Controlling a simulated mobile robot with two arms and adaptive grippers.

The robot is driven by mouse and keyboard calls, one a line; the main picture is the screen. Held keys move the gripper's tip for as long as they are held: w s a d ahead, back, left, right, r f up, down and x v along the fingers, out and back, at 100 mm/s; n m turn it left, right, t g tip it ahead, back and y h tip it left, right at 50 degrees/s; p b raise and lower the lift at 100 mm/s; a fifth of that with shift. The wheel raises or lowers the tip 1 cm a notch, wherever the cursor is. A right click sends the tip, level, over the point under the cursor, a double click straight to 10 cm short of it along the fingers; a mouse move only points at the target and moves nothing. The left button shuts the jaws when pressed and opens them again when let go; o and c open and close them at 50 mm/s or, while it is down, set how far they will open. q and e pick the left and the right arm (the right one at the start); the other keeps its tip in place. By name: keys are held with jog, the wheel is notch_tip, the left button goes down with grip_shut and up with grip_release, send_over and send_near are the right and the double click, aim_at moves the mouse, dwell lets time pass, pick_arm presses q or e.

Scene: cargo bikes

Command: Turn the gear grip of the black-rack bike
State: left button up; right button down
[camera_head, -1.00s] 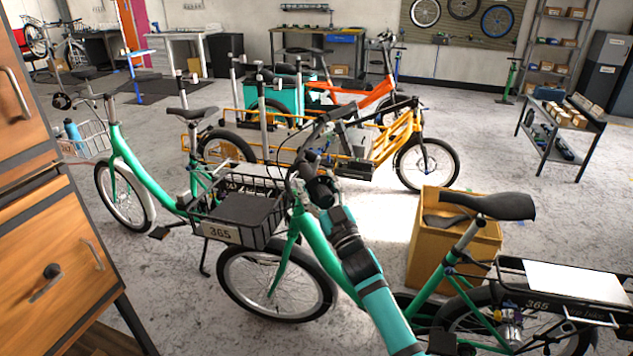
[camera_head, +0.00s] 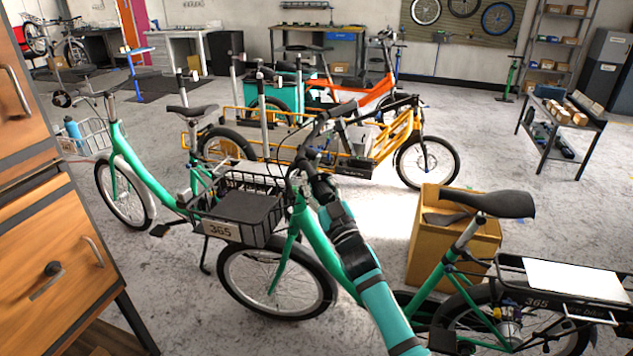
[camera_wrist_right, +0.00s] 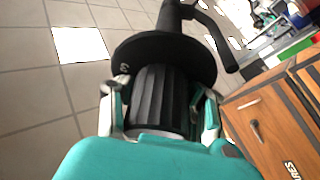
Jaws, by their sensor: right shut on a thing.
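The black-rack bike is the green bike (camera_head: 310,235) in front, with a black rear rack (camera_head: 565,305) and a black front basket (camera_head: 235,232) marked 365. Its ribbed black gear grip (camera_wrist_right: 160,95) shows in the right wrist view, between my fingers and beside a wide black disc (camera_wrist_right: 165,52). My right gripper (camera_head: 312,172) is at the near end of the handlebar in the head view, where it hides the gear grip. In the right wrist view, my right gripper (camera_wrist_right: 160,105) is shut on the gear grip, one finger on each side. My left gripper is not in view.
A wooden drawer cabinet (camera_head: 70,250) stands close at the left. A second green bike (camera_head: 145,180) with a white basket is behind the front basket. A yellow cargo bike (camera_head: 385,150) and a cardboard box (camera_head: 425,250) stand beyond my right arm.

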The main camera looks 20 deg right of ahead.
jog(key=shift+n, duration=0.5)
jog(key=n+y+p, duration=0.1)
jog(key=n, duration=0.2)
jog(key=n+g+y, duration=0.1)
jog(key=n, duration=0.2)
jog(key=shift+a+y+p, duration=0.15)
jog(key=shift+y+p, duration=0.25)
jog(key=shift+a+f+n+g+y+p, duration=0.15)
jog(key=shift+n+g+y+p, duration=0.3)
jog(key=shift+n, duration=0.75)
jog(key=shift+a+f+n+g+y+p, duration=0.1)
jog(key=shift+n+g+y+p, duration=0.15)
jog(key=shift+n+g+p, duration=0.65)
jog(key=shift+n+t+b, duration=0.25)
jog(key=shift+n+b, duration=0.1)
jog(key=shift+n, duration=0.15)
jog(key=shift+d, duration=0.1)
jog(key=c, duration=0.9)
grip_release()
jog(key=shift+d, duration=0.1)
jog(key=shift+o, duration=0.2)
jog(key=shift+f, duration=0.1)
jog(key=v, duration=1.2)
